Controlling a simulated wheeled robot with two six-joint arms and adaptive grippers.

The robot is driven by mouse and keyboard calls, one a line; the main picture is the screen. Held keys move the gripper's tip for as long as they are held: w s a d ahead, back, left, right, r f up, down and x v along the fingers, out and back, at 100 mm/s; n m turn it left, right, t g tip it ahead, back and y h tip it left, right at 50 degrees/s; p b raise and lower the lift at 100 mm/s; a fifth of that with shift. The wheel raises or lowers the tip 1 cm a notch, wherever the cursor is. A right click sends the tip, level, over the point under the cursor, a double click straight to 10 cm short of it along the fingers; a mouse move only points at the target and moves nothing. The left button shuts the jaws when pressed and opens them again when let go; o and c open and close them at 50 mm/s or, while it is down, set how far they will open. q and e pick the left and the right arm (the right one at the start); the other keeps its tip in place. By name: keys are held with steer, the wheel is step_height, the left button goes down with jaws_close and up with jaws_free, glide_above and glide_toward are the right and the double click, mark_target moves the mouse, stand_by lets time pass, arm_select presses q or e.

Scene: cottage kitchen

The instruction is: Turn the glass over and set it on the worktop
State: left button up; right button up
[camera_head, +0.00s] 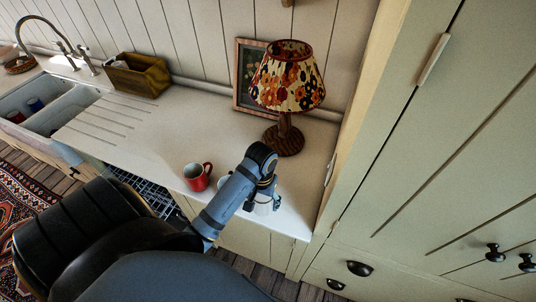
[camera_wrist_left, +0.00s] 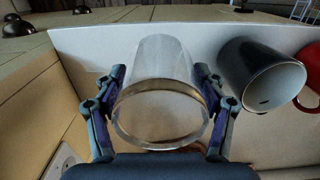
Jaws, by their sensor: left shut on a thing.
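The clear glass (camera_wrist_left: 162,60) is between the two fingers of my left gripper (camera_wrist_left: 160,104), which is shut on it. Its round end nearest the wrist camera shows as a thick ring; I cannot tell for sure whether this is the rim or the base. In the head view the glass (camera_head: 264,207) shows pale below my left gripper, partly hidden by it, over the front right part of the worktop (camera_head: 225,130). I cannot tell whether it touches the worktop. My right gripper is not in view.
A grey-blue mug (camera_wrist_left: 258,72) stands close beside the glass, with a red mug (camera_head: 197,177) beyond it. A lamp (camera_head: 286,135) and picture frame (camera_head: 243,76) stand behind. A tall cupboard (camera_head: 440,130) borders the worktop at right. The middle of the worktop is clear.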

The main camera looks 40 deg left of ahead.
arm_select(q)
steer(key=shift+w+f, duration=0.8)
steer(key=shift+f, duration=0.15)
steer(key=shift+w+f+p, duration=0.35)
steer(key=shift+f+p, duration=0.1)
steer(key=shift+f, duration=0.15)
step_height(320, 180, down, 2)
steer(key=shift+f+p, duration=0.2)
steer(key=shift+p, duration=0.4)
steer(key=shift+f, duration=0.3)
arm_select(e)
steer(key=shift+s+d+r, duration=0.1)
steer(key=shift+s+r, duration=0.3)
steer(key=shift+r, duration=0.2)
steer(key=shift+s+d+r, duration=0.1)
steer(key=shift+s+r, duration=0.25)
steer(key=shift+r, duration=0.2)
arm_select(q)
steer(key=o, duration=1.4)
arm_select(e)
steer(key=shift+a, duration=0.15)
